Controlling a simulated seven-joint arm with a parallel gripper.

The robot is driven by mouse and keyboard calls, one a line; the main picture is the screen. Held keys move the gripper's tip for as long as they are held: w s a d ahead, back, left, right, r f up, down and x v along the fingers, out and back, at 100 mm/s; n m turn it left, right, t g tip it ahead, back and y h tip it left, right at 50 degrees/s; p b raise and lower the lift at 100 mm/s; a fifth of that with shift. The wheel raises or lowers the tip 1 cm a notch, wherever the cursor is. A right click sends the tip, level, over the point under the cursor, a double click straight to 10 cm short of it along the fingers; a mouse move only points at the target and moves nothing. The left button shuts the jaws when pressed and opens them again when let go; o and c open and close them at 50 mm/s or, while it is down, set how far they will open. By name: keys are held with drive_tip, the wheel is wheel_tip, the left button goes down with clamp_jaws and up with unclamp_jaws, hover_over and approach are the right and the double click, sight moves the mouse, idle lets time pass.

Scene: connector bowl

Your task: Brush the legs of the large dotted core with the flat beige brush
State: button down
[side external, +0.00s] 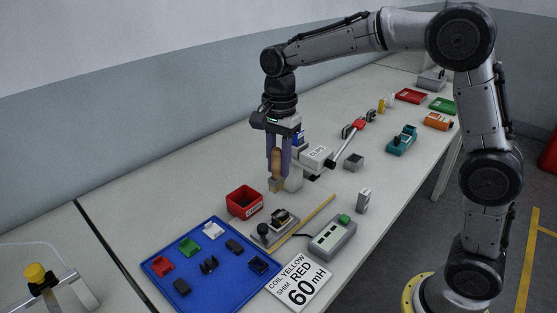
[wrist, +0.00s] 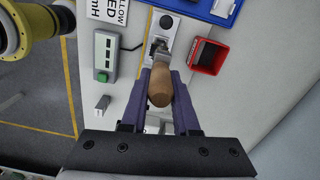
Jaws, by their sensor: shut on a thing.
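My gripper (side external: 277,158) is shut on the wooden handle of a brush (side external: 276,165). It holds the brush upright with its beige end down, above the table behind the grey fixture plate. In the wrist view the rounded handle end (wrist: 160,88) shows between the purple fingers (wrist: 160,76); the bristles are hidden there. A dark core (side external: 281,216) sits on the fixture plate (side external: 262,236), apart from the brush. More dark cores lie on the blue tray (side external: 215,285), one of them a black piece with legs up (side external: 208,265). Dots are too small to make out.
A red bin (side external: 244,201) stands left of the brush. A grey meter box with a green button (side external: 332,238) and a sign reading "COIL YELLOW, SHIM RED, 60 mH" (side external: 300,284) lie in front.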

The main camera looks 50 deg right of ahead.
sight(279, 190)
drive_tip(key=shift+f, duration=0.1)
drive_tip(key=shift+f, duration=3.65)
drive_tip(key=shift+f, duration=0.75)
drive_tip(key=shift+d, duration=0.1)
drive_tip(key=shift+d+r, duration=0.15)
drive_tip(key=shift+d, duration=0.95)
drive_tip(key=shift+a, duration=0.15)
drive_tip(key=shift+a, duration=1.05)
drive_tip(key=shift+d, duration=0.2)
